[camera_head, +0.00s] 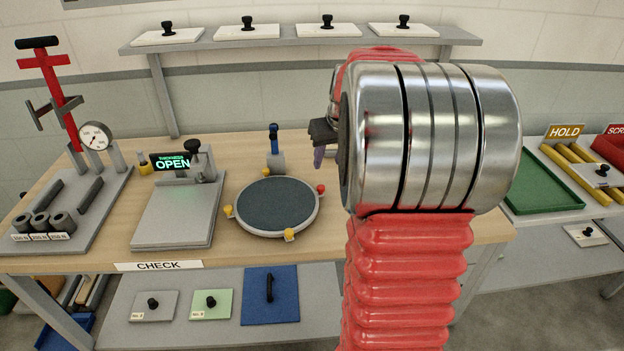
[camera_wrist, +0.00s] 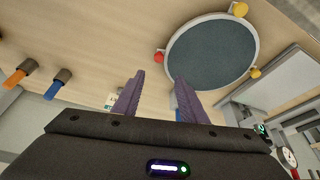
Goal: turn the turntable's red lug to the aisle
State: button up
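The turntable (camera_head: 278,205) is a round dark disc with a pale rim on the wooden bench. Its red lug (camera_head: 321,188) is at the right edge, slightly toward the back. Yellow lugs show at the left (camera_head: 228,211) and the front (camera_head: 290,235). My gripper (camera_head: 319,160) is above the bench, behind and above the red lug, partly hidden by my arm. In the wrist view my gripper (camera_wrist: 160,76) is open, its two purple fingers apart with nothing held. The turntable (camera_wrist: 212,52) and red lug (camera_wrist: 159,57) appear beyond the fingertips, the lug in line with the gap.
A blue-handled clamp (camera_head: 274,140) stands behind the turntable. A grey plate device with an OPEN display (camera_head: 172,162) is to the left, beside a red press (camera_head: 60,95). Orange (camera_wrist: 18,75) and blue (camera_wrist: 57,85) pegs show in the wrist view. A green tray (camera_head: 540,180) is at right.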

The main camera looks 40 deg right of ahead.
aim_at(320, 187)
jog(key=shift+d+f, duration=0.1)
jog(key=shift+d, duration=0.1)
jog(key=x, duration=1.4)
jog(key=shift+s, duration=0.1)
jog(key=shift+c, duration=0.4)
jog(key=c, duration=0.9)
grip_shut()
jog(key=shift+a, duration=0.2)
